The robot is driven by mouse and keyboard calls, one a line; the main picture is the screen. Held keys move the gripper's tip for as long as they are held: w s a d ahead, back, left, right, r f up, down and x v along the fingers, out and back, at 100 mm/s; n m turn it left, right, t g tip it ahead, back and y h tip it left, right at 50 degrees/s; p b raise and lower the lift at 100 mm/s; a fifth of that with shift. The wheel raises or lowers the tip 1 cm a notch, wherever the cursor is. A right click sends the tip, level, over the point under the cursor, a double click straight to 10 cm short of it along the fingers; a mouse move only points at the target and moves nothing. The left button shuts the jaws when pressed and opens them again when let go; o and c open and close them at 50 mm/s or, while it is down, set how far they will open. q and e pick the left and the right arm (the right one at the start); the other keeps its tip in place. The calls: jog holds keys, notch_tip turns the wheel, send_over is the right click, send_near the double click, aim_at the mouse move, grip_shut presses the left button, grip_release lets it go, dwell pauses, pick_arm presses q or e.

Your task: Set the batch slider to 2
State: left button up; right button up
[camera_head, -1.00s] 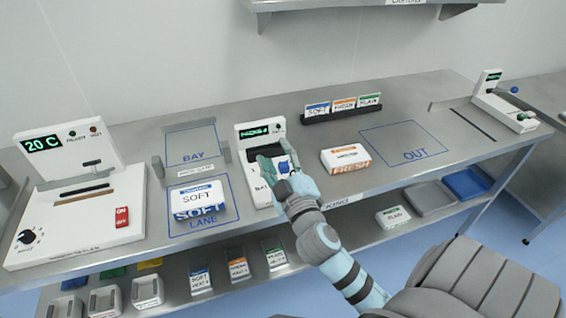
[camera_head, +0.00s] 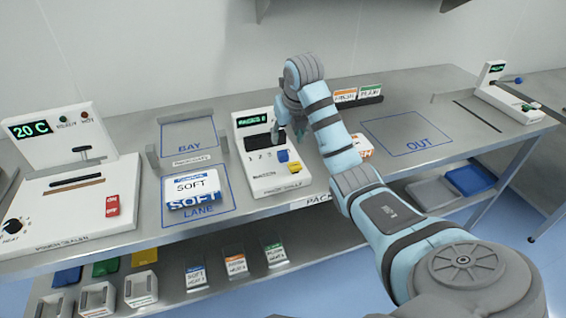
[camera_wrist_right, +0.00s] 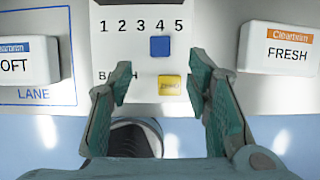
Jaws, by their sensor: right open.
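The white packs machine (camera_head: 272,180) stands mid-table with a dark display. Its panel carries a row of numbers 1 to 5 and a BATCH label, partly hidden by a finger in the right wrist view. The blue slider knob (camera_wrist_right: 159,46) sits below the 4; it also shows in the head view (camera_head: 282,155). A yellow button (camera_wrist_right: 169,85) lies below it. My right gripper (camera_head: 289,138) is open and empty above the panel; in the wrist view its fingers (camera_wrist_right: 160,82) spread either side of the yellow button. My left gripper is not in view.
A SOFT pack (camera_head: 195,190) lies in the lane left of the machine. A FRESH pack (camera_head: 362,145) lies to the right, partly behind my arm. A card rack (camera_head: 368,100) stands behind. The OUT area (camera_head: 408,135) is clear.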

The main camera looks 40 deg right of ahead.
aim_at(283, 152)
jog(key=p+x, duration=0.1)
jog(key=x, duration=0.8)
jog(key=shift+w+f, duration=0.1)
grip_shut()
